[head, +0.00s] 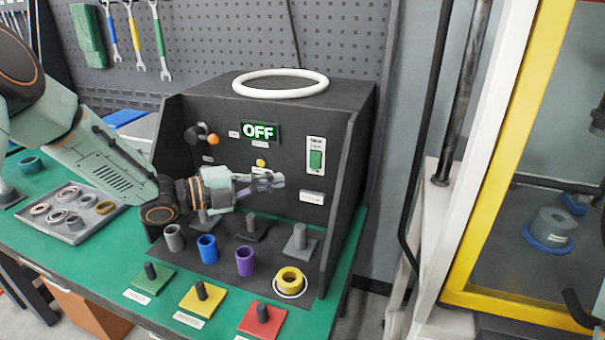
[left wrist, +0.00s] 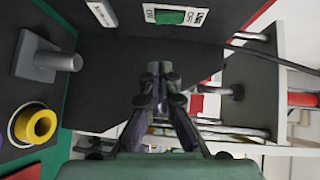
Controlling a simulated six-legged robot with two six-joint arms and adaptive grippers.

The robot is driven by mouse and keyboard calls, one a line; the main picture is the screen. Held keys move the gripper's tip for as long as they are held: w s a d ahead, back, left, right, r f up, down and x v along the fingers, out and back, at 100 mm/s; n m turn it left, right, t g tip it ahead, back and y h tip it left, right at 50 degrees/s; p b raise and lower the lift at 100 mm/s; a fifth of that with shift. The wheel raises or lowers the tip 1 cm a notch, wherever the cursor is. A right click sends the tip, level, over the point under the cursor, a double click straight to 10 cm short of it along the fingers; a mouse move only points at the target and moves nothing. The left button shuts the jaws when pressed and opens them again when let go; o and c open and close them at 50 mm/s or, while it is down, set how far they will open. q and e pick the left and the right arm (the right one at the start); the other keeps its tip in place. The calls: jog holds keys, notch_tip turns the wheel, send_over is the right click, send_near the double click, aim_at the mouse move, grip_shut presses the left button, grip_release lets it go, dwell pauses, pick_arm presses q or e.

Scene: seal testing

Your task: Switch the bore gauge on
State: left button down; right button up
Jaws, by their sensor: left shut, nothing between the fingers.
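The bore gauge (head: 345,100) is a dark box-like station on the green table, and its lit display (head: 260,131) reads OFF. A green switch (head: 316,160) in a white plate is on the right of its front panel. The switch also shows at the top of the left wrist view (left wrist: 170,17). My left gripper (head: 270,181) is shut and empty in front of the panel, left of and lower than the switch, apart from it. Its closed fingertips show in the left wrist view (left wrist: 160,72). My right gripper is out of view.
A lever with an orange knob (head: 213,139) and a yellow button (head: 260,162) are on the panel. Grey, blue (head: 207,247), purple (head: 245,261) and yellow (head: 290,278) rings stand below my gripper. A white ring (head: 280,82) lies on top. A yellow-framed cabinet (head: 510,150) stands right.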

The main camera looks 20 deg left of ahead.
aim_at(317, 168)
pick_arm(q)
jog(key=w+d, duration=0.1)
jog(key=w, duration=0.1)
jog(key=w+d+b, duration=0.1)
jog(key=w, duration=0.2)
jog(key=w+d+f, duration=0.1)
jog(key=w+d, duration=0.1)
jog(key=shift+w+d+f, duration=0.1)
jog(key=shift+w, duration=0.3)
jog(key=shift+d, duration=0.1)
jog(key=shift+w+f+b, duration=0.2)
jog(key=shift+w+b, duration=0.05)
jog(key=shift+b, duration=0.7)
jog(key=shift+r, duration=0.15)
